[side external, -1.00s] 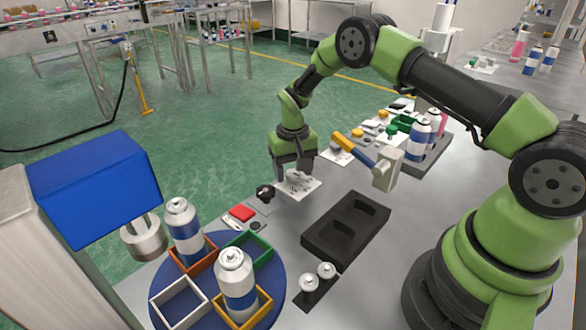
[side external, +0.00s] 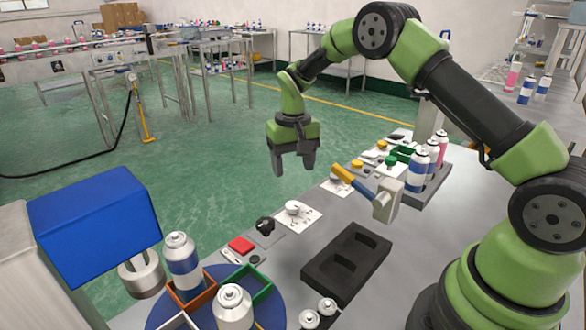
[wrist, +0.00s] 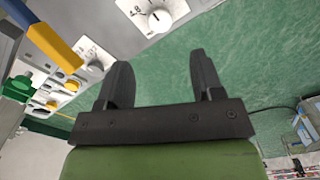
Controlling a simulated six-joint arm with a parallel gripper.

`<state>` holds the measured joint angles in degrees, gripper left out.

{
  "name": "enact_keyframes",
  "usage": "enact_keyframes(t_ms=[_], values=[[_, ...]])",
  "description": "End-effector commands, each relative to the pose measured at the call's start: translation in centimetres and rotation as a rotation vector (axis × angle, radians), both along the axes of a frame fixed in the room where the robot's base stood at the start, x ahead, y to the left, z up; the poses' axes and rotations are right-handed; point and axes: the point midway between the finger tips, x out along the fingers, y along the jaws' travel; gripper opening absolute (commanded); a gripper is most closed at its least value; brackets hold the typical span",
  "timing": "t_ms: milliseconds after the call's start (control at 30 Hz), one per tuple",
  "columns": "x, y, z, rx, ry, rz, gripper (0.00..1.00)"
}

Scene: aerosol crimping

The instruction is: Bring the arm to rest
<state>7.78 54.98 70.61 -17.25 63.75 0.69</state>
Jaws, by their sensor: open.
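My gripper (side external: 292,165) hangs in the air beyond the bench's far edge, over the green floor in the side external view. Its two dark fingers are apart with nothing between them. It also shows in the wrist view (wrist: 158,75), fingers spread and empty. Below it on the bench lies a white card with a round white part (side external: 293,208); the same part appears at the top of the wrist view (wrist: 160,20). My gripper is clear of everything on the bench.
Cans (side external: 417,168) stand in a rack at right. A blue turntable (side external: 272,305) with cans is at front left, under a blue-headed machine (side external: 95,205). Air around my gripper is free.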

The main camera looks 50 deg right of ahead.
Motion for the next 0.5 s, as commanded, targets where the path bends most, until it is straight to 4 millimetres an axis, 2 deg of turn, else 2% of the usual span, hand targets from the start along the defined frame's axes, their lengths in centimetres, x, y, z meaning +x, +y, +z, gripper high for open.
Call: enact_keyframes(t_ms=[167, 267, 367, 500], values=[[0.0, 0.0, 0.2, 0.000, -0.004, 0.001, 0.61], [-0.2, 0.3, 1.8, 0.003, -0.026, 0.004, 0.61], [-1.0, 1.1, 5.0, 0.010, -0.074, 0.010, 0.61], [-3.5, 2.5, 10.6, 0.027, -0.165, 0.023, 0.61]])
